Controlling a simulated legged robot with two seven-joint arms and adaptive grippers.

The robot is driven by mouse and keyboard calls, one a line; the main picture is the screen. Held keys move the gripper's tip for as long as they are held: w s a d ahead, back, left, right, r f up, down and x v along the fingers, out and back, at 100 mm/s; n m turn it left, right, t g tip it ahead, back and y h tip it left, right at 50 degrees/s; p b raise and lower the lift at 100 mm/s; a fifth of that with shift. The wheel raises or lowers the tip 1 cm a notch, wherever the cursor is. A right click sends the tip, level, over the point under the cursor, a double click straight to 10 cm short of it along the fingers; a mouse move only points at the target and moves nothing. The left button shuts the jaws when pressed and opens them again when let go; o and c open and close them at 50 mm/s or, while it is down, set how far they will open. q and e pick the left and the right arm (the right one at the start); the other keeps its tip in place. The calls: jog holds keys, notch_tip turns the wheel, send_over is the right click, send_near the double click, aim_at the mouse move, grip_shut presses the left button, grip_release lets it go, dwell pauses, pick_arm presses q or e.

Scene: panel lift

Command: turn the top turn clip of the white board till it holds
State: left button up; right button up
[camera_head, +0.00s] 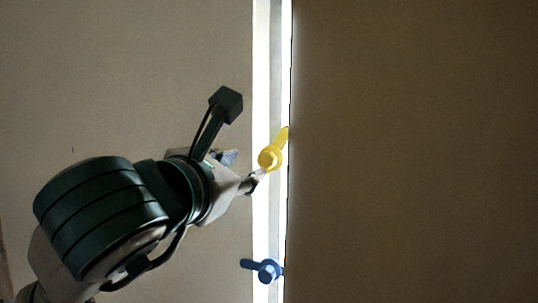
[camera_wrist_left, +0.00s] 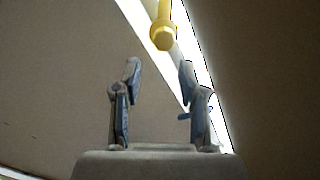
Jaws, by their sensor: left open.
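The upper turn clip is yellow (camera_head: 270,158), on the upright strip in the middle of the head view. Its lever points up and slightly right, its tip at the dark panel's edge. The clip also shows at the top of the left wrist view (camera_wrist_left: 163,36). My left gripper (camera_head: 256,182) is just below and left of the clip's round hub. In the left wrist view its two fingers (camera_wrist_left: 160,78) are apart with nothing between them, and the clip is beyond the fingertips. No board looks plainly white; the large right panel (camera_head: 415,150) looks dark brown. My right gripper is out of view.
A blue turn clip (camera_head: 267,271) sits lower on the same strip, its lever pointing left. Bright white bands run along both sides of the grey strip (camera_head: 276,60). A plain beige surface (camera_head: 120,70) fills the left, behind my left arm.

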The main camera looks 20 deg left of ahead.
aim_at(265, 160)
pick_arm(q)
jog(key=w, duration=0.3)
jog(key=w+d+p, duration=0.1)
jog(key=w, duration=0.1)
jog(key=shift+w, duration=0.25)
jog(key=shift+w+a+r+p, duration=0.15)
jog(key=shift+w+r+p, duration=0.2)
jog(key=shift+w, duration=0.45)
jog(key=w, duration=0.2)
jog(key=w+a+f, duration=0.1)
jog(key=w, duration=0.1)
jog(key=shift+s+a, duration=0.1)
jog(key=shift+s, duration=0.3)
jog(key=shift+s+r, duration=0.15)
jog(key=shift+s, duration=0.15)
jog(key=c, duration=0.3)
jog(key=shift+d, duration=0.3)
grip_shut()
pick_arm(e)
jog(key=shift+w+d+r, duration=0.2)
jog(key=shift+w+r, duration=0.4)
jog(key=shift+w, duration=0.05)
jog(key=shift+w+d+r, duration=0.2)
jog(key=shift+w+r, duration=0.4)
